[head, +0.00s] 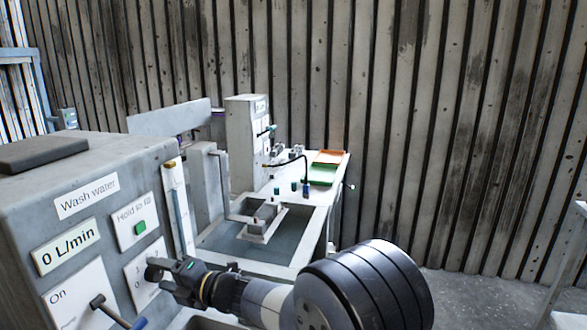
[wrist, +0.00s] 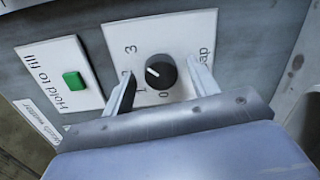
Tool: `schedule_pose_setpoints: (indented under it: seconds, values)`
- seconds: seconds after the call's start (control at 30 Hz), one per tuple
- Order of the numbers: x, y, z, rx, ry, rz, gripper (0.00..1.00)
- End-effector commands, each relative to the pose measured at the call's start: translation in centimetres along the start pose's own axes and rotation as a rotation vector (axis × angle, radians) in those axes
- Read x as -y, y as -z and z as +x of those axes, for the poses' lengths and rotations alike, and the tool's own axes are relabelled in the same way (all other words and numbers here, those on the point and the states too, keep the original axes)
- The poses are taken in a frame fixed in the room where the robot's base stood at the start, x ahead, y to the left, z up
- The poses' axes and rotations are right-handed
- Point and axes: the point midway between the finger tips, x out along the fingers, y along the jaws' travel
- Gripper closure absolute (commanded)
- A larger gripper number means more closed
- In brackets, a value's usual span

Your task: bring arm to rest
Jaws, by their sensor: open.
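My gripper (wrist: 162,88) is open in the wrist view, with one finger on each side of a black rotary knob (wrist: 160,72). The knob sits on a white plate with numbers around it, and its white mark points to the upper left. I cannot tell whether the fingers touch the knob. In the head view my gripper (head: 158,278) is at the front of the grey wash water box (head: 110,160), over the plate below the green button. My arm reaches in from the lower right.
A green "Hold to fill" button (wrist: 73,81) is beside the knob plate. A lever (head: 108,308) with a blue tip sticks out at lower left. The display (head: 68,246) reads 0 L/min. A basin (head: 255,235) and a green tray (head: 322,174) lie behind. Floor shows at right.

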Motion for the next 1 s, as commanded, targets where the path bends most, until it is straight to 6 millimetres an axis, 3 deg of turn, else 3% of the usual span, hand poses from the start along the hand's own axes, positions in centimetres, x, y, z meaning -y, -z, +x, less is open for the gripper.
schedule_pose_setpoints:
  seconds: [0.6, 1.0]
  values:
    - [-0.08, 0.1, -0.01, 0.027, -0.018, -0.45, 0.44]
    - [-0.04, 0.13, -0.01, 0.033, -0.022, -0.554, 0.44]
